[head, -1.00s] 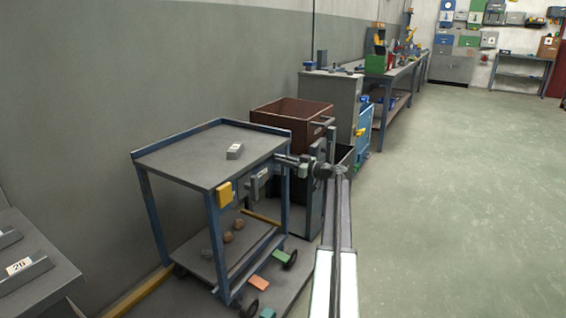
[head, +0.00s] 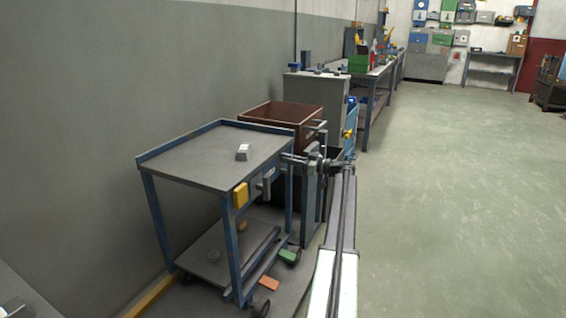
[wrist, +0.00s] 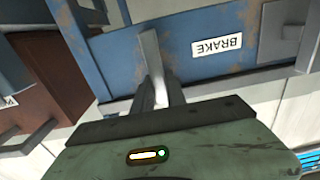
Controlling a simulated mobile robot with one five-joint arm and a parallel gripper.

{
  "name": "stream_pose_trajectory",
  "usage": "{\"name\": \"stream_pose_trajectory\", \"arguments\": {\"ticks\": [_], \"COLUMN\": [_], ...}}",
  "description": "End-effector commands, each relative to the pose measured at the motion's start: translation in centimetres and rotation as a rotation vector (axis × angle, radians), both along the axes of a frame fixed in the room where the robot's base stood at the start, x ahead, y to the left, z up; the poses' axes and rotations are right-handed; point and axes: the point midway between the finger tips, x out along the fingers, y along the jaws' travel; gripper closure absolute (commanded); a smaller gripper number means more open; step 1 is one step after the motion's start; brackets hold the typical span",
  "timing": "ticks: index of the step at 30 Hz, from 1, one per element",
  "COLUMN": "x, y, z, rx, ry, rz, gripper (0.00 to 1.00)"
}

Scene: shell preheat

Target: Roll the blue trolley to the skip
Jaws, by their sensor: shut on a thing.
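The blue trolley (head: 215,155) stands upright at left centre in the head view, with a grey top, blue legs and a lower shelf (head: 215,258). A small grey block (head: 243,152) lies on its top. My gripper (head: 290,157) is at the trolley's right side. In the wrist view my gripper (wrist: 158,95) is shut on a grey lever (wrist: 150,55) in front of a blue panel with a BRAKE label (wrist: 217,44). The exact grip is partly hidden by the fingers. I cannot tell for sure which container is the skip.
A brown open box (head: 282,110) and a dark bin (head: 333,160) stand just behind the trolley. A grey cabinet (head: 318,95) and a long workbench (head: 372,78) line the wall beyond. Orange (head: 269,283) and green (head: 288,256) pieces lie low beside the trolley. Open floor (head: 450,200) spreads at the right.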

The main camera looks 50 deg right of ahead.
Motion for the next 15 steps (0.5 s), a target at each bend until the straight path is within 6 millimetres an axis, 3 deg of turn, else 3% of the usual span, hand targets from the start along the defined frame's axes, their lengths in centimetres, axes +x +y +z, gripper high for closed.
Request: {"name": "stream_pose_trajectory", "arguments": {"ticks": [7, 8, 10, 15], "x": [0.01, 0.06, 0.10, 0.12], "y": [-0.68, -0.63, -0.54, -0.39], "z": [0.12, 0.13, 0.13, 0.10], "rx": [0.000, 0.000, 0.000, 0.000], "ry": [-0.004, -0.004, -0.004, -0.003], "rz": [-0.018, -0.017, -0.015, -0.012], "gripper": [1.00, 0.81, 0.62, 0.62]}}
